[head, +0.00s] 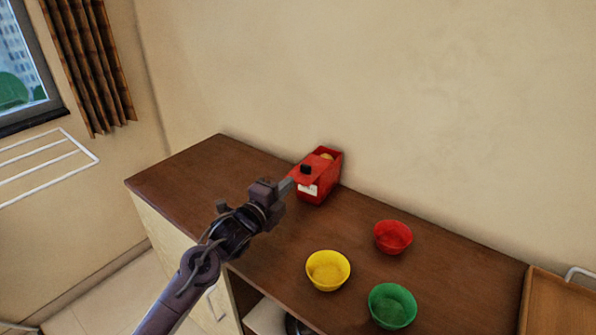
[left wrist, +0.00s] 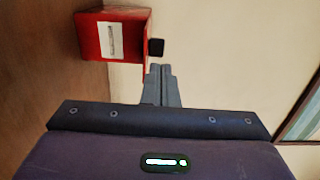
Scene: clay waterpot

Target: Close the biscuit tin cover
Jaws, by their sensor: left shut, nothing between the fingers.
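The red biscuit tin (head: 318,192) stands on the brown counter near the wall, with a white label on its front. Its red cover (head: 315,165) has a black knob (head: 306,169). A gap at the far side of the top shows something tan inside. My left gripper (head: 287,185) is shut and empty, its fingertips beside the tin's left front, near the knob. In the left wrist view, the tin (left wrist: 135,35) is at the upper left, and the knob (left wrist: 156,47) is just beyond the shut fingertips. I cannot tell whether they touch. My right gripper is not in view.
A red bowl (head: 393,237), a yellow bowl (head: 328,270) and a green bowl (head: 392,306) stand right of my left arm on the counter (head: 440,262). A wooden tray (head: 560,305) is at the far right. The counter's left part is clear.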

